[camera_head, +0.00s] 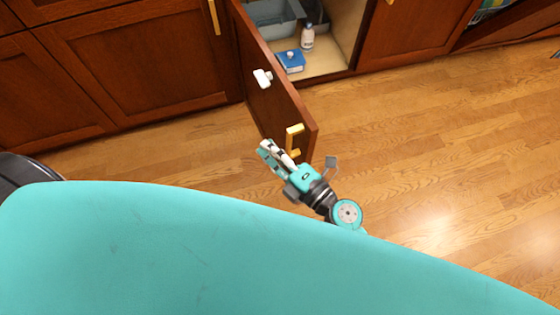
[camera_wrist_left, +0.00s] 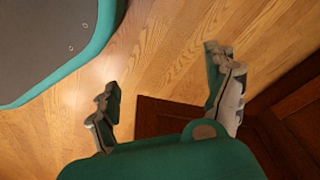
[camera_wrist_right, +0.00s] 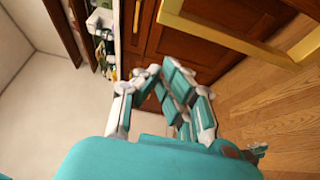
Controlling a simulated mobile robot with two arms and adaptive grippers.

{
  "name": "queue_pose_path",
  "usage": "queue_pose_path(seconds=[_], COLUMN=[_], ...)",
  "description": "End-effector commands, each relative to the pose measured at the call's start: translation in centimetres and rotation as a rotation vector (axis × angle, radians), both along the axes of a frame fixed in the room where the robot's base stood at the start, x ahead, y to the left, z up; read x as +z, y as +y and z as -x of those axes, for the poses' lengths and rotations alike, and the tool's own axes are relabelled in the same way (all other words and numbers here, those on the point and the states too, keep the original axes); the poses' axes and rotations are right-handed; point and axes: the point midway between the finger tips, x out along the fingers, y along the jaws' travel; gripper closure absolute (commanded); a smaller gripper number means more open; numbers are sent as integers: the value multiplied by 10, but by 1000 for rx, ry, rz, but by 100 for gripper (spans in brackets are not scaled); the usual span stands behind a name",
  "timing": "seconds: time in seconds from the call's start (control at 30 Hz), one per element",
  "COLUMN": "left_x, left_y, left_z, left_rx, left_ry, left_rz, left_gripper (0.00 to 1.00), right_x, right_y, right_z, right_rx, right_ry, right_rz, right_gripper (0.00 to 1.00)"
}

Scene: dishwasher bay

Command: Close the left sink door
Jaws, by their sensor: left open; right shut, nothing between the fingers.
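The left sink door (camera_head: 272,95) is a dark reddish wood panel that stands open, swung out from the cabinet. A gold handle (camera_head: 294,138) is near its free end and a white fitting (camera_head: 262,78) sits higher on it. My right gripper (camera_head: 272,152) is shut and empty, just beside the free end near the handle; I cannot tell whether it touches. In the right wrist view a gold handle (camera_wrist_right: 235,42) passes close beside my right gripper (camera_wrist_right: 150,78). My left gripper (camera_wrist_left: 165,75) is open and empty over the floor, seen only in its wrist view.
Inside the open cabinet are a blue box (camera_head: 291,60), a white bottle (camera_head: 307,37) and a grey bin (camera_head: 272,14). Closed cabinet fronts (camera_head: 140,55) stand to the left. The wooden floor (camera_head: 430,130) to the right is clear.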

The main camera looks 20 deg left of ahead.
Motion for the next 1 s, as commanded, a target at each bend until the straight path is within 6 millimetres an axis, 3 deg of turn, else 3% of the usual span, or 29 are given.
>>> queue_pose_path(seconds=[0.2,0.83,1.0], left_x=[10,11,37], left_y=[-1,0,-3], left_z=[-7,-7,-22], left_rx=[1,2,5], left_ry=[-9,-3,-30], left_rz=[1,-1,4], left_gripper=[13,13,13], right_x=[-2,-2,-4], right_y=[-20,-33,-56], right_z=[-16,-25,-39], right_rx=[0,13,49], right_ry=[0,-2,-6], right_rz=[4,5,9], right_gripper=[100,100,100])
